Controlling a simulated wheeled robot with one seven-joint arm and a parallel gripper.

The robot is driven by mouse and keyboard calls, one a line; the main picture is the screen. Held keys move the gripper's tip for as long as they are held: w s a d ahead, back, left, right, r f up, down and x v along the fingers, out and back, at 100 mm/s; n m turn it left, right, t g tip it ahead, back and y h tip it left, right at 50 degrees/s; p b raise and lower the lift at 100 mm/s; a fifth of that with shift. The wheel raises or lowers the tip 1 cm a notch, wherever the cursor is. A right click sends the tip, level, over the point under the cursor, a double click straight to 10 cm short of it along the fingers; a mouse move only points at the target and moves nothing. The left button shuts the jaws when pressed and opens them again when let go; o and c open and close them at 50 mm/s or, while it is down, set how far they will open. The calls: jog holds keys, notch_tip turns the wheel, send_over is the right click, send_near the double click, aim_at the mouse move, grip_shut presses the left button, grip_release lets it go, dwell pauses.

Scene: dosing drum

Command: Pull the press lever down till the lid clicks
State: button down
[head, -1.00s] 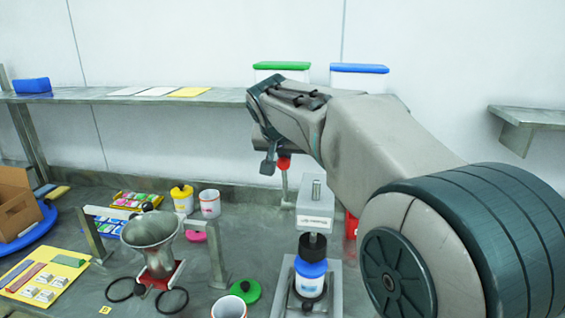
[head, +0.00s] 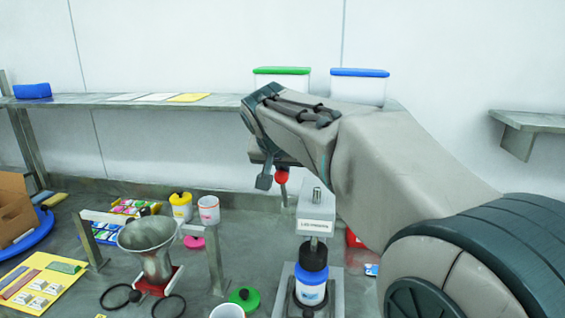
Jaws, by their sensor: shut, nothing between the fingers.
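The lid press (head: 316,226) stands at the centre right, with a white label on its head and a metal pin on top. Its black plunger (head: 313,254) is on or just above the blue lid of a white jar (head: 310,292); I cannot tell if they touch. The lever's red knob (head: 282,177) sits on a thin rod behind and left of the press head. My gripper (head: 264,182) is shut and empty, with its grey fingertip just left of the knob in the picture. Whether they touch is unclear. My wrist hides the area above the knob.
A metal funnel (head: 149,234) on a stand is left of the press, and a green lid (head: 245,297) lies between them. A yellow-lidded jar (head: 181,206) and a white cup (head: 208,209) stand behind. A shelf (head: 120,101) runs along the wall.

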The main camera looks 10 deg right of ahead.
aim_at(281, 184)
jog(key=shift+f, duration=0.1)
jog(key=shift+s+a+f+b, duration=0.15)
jog(key=shift+s+f+b, duration=0.25)
jog(key=shift+b, duration=0.2)
jog(key=shift+s+a+f+b, duration=0.25)
jog(key=shift+s+f+b, duration=0.05)
jog(key=shift+s+b, duration=0.25)
jog(key=shift+f, duration=0.15)
jog(key=shift+s+a+f+b, duration=0.25)
jog(key=shift+s+f+b, duration=0.35)
jog(key=shift+b, duration=0.4)
jog(key=shift+s+a+f, duration=0.1)
jog(key=shift+s+f, duration=0.1)
jog(key=shift+s, duration=0.05)
jog(key=shift+s+a+f+b, duration=0.15)
jog(key=shift+s+f+b, duration=0.2)
jog(key=shift+f+b, duration=0.3)
jog(key=shift+s+a+f+b, duration=0.15)
jog(key=shift+s+f+b, duration=0.2)
jog(key=shift+b, duration=0.45)
jog(key=shift+f, duration=0.15)
